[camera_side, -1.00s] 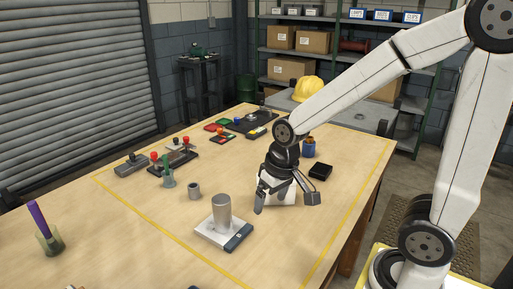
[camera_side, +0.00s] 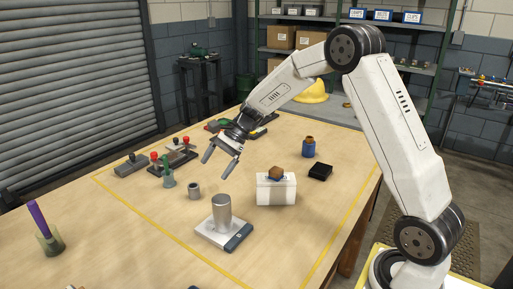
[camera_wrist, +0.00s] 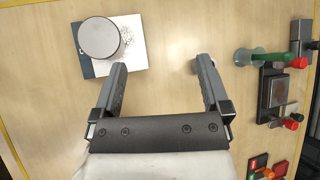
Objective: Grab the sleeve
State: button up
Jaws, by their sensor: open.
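The sleeve, seemingly the small grey hollow cylinder (camera_side: 194,191), stands upright on the table in the side view. It stands between a metal post on a plate and a green tool in a cup. My gripper (camera_side: 216,167) is open and empty in the side view, raised above the table and pointing down toward the front. It is higher than the sleeve and apart from it. In the wrist view, the gripper (camera_wrist: 158,68) has bare table between its fingers.
The metal post (camera_side: 221,210) on its plate stands near the sleeve; the post also shows in the wrist view (camera_wrist: 99,38). The green tool's cup (camera_side: 167,180) is on the other side. The front left table is mostly clear.

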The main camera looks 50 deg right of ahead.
jog(key=w+d+m+t+y, duration=0.4)
jog(key=w+d+m, duration=0.3)
jog(key=w, duration=0.2)
send_near(194, 190)
jog(key=w+f, duration=0.2)
jog(key=shift+w+a+f, duration=0.15)
jog(key=shift+w+a, duration=0.1)
jog(key=shift+a, duration=0.05)
jog(key=shift+x, duration=1.35)
jog(key=shift+a, duration=0.1)
jog(key=shift+x, duration=2.55)
grip_shut()
